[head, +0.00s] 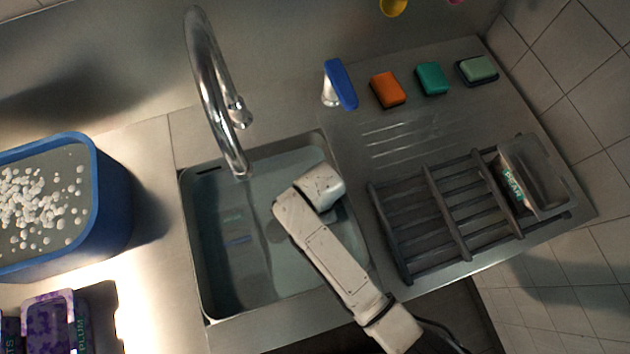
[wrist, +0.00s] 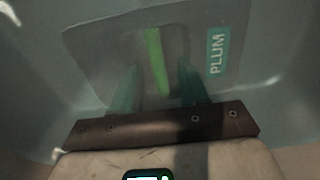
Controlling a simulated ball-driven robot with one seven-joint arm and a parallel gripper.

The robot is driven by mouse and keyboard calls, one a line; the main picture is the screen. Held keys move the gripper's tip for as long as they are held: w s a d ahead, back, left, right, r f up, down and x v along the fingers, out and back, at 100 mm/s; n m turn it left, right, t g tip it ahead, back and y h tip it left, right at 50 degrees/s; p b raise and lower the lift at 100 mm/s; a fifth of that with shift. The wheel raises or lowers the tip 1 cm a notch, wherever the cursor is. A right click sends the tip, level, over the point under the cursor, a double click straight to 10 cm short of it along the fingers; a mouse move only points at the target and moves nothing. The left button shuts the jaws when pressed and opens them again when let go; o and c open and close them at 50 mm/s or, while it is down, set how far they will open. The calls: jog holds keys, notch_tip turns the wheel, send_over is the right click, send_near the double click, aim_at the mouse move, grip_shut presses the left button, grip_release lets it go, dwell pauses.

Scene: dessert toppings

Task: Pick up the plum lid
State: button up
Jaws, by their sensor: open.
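The plum lid (wrist: 100,45) is a clear, pale sheet with a bright green bar handle (wrist: 153,55) and a teal PLUM label (wrist: 215,52). In the wrist view it lies ahead of my gripper inside the pale sink. My gripper (wrist: 158,80) is open, with one teal finger on each side of the near end of the green handle. I cannot tell whether the fingers touch the lid. In the head view my arm reaches down into the sink (head: 222,280) and hides the gripper and most of the lid area.
A chrome faucet (head: 210,85) arches over the sink. A dark drying rack (head: 405,215) holds a clear PEAR container (head: 540,175) at right. A blue tub (head: 115,200) of white bits and a purple PLUM container (head: 52,312) stand at left. Several sponges lie at the back.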

grip_shut()
dwell(0.3)
jog(key=shift+r, duration=0.1)
